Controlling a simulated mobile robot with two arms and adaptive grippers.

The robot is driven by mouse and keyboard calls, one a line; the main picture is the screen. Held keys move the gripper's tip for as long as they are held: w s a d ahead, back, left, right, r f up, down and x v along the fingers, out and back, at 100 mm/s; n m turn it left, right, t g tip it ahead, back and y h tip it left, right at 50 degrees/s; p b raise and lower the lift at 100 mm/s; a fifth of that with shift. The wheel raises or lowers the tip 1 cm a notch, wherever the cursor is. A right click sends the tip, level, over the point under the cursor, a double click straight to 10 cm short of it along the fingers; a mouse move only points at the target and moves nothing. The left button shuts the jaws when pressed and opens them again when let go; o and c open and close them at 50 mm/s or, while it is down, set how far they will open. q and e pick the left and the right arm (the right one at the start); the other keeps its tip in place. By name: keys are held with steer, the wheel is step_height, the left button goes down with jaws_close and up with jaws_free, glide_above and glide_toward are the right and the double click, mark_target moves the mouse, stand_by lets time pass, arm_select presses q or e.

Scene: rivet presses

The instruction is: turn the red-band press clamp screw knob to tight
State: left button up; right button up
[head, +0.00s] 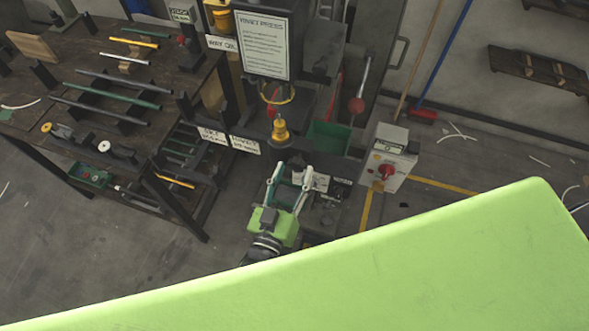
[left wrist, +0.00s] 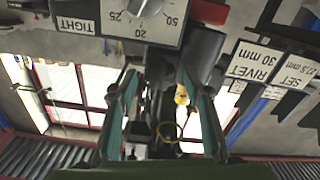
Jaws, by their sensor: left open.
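The press (head: 265,80) stands at the top middle of the head view, with a printed sign on its front and a yellow part (head: 280,130) below. My left gripper (head: 293,172) is open and empty, in front of the press's lower part. In the left wrist view its two teal fingers (left wrist: 165,105) stand apart, with the upside-down press between and beyond them. A TIGHT label (left wrist: 76,25) and a numbered dial (left wrist: 150,15) are near the top. A dark grey cylinder (left wrist: 203,62) sits by the right finger; I cannot tell whether it is the clamp knob. My right gripper is out of view.
A dark bench (head: 100,60) with several rods stands at the left. A grey control box (head: 390,155) with a red knob (head: 385,171) is right of the gripper. My light green body part hides the lower right.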

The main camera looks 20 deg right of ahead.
arm_select(q)
steer(key=v, duration=1)
steer(key=shift+s+a, duration=0.3)
